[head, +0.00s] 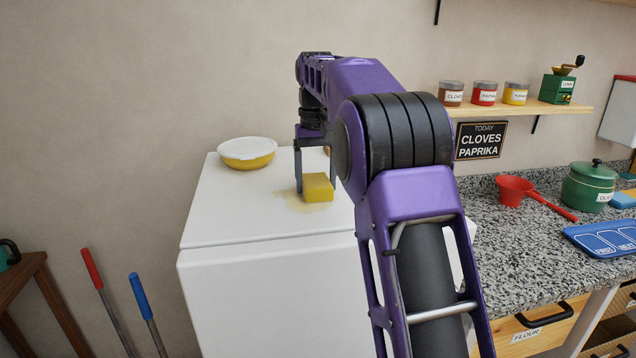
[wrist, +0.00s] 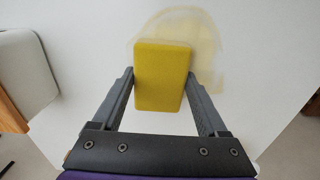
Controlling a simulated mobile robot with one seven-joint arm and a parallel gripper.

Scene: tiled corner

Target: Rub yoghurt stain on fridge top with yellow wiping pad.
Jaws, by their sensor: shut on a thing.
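The yellow wiping pad (head: 318,188) is at the white fridge top (head: 230,215), over the near part of the stain. The pad also shows in the wrist view (wrist: 162,76). My gripper (head: 314,180) is shut on the pad, with one finger on each side of it, and points down. The yoghurt stain (head: 291,198) is a pale cream smear around the pad. In the wrist view the stain (wrist: 205,40) spreads beyond the pad's far edge and right side. Part of it is hidden under the pad. I cannot tell for sure whether the pad presses on the surface.
A yellow bowl with a white lid (head: 247,152) stands at the fridge top's back left. The fridge top's front left is clear.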

